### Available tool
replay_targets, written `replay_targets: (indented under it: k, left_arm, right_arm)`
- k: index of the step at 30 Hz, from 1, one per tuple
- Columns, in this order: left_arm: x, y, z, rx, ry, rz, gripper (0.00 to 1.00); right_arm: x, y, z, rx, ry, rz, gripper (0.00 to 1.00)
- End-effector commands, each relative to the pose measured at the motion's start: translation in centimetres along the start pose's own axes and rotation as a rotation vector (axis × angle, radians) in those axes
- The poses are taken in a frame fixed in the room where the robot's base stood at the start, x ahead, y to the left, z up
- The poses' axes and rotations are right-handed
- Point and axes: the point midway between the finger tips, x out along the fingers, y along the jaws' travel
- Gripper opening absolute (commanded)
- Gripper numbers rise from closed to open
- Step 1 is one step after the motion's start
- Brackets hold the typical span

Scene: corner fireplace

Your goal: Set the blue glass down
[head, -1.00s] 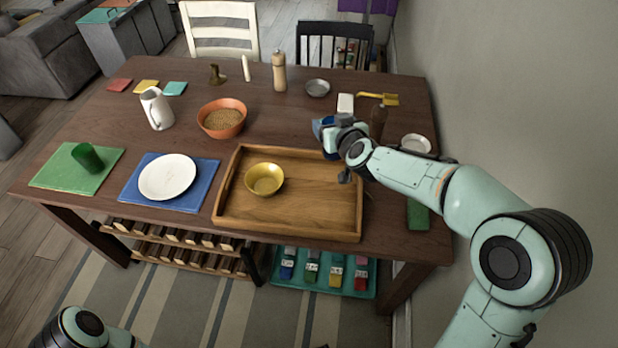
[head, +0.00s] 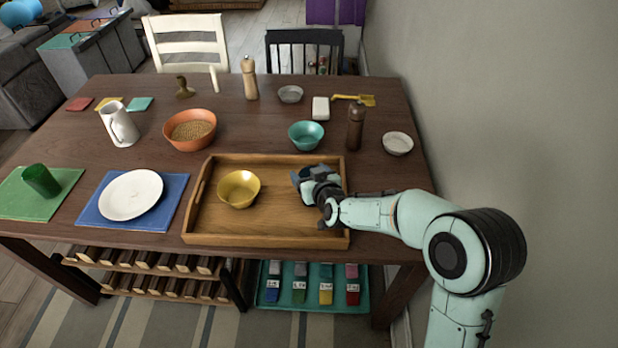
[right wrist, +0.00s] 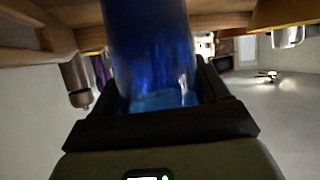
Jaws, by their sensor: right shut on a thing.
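My right gripper (head: 310,178) is over the right part of the wooden tray (head: 270,236), right of the yellow bowl (head: 239,190). It is shut on the blue glass (right wrist: 150,45), which fills the middle of the right wrist view between the dark fingers. In the head view the gripper mostly hides the glass. The right wrist view is upside down, with tray wood (right wrist: 220,20) close to the glass; I cannot tell whether they touch. My left gripper is out of view.
Behind the tray stand a teal bowl (head: 306,134), a dark pepper mill (head: 356,127) and an orange bowl (head: 190,130). A white plate (head: 131,194) on a blue mat (head: 180,187) lies to the left. A wall is close on the right.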

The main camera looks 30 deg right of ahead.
Motion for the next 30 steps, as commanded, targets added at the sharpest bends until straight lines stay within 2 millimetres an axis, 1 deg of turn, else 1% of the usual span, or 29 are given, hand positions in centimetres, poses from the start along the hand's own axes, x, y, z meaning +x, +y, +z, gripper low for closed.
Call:
replay_targets:
  k: [12, 13, 14, 15, 22, 25, 28, 30]
  left_arm:
    - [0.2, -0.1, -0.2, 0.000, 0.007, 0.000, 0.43]
    - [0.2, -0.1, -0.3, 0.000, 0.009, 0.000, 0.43]
    - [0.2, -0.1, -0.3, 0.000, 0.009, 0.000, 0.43]
    - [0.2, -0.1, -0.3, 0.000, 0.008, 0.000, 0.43]
    - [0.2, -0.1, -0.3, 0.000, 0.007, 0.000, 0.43]
    - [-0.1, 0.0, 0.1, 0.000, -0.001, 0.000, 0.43]
    - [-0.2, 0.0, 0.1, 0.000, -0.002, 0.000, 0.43]
    - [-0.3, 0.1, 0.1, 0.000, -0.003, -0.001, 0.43]
  right_arm:
    - [0.2, 0.0, 0.3, -0.001, 0.003, 0.000, 0.38]
    - [0.2, 0.0, 0.4, -0.001, 0.001, -0.001, 0.78]
    - [0.2, 0.0, 0.4, -0.001, 0.002, -0.001, 0.88]
    - [0.2, 0.0, 0.4, -0.001, 0.002, -0.001, 1.00]
    - [0.1, 0.0, 0.3, -0.001, 0.002, 0.000, 1.00]
    - [-0.1, 0.0, 0.0, 0.000, 0.002, 0.000, 1.00]
    - [-1.4, 0.0, 0.0, 0.001, 0.003, -0.001, 1.00]
    - [-2.8, 0.0, -0.1, 0.001, 0.004, -0.001, 1.00]
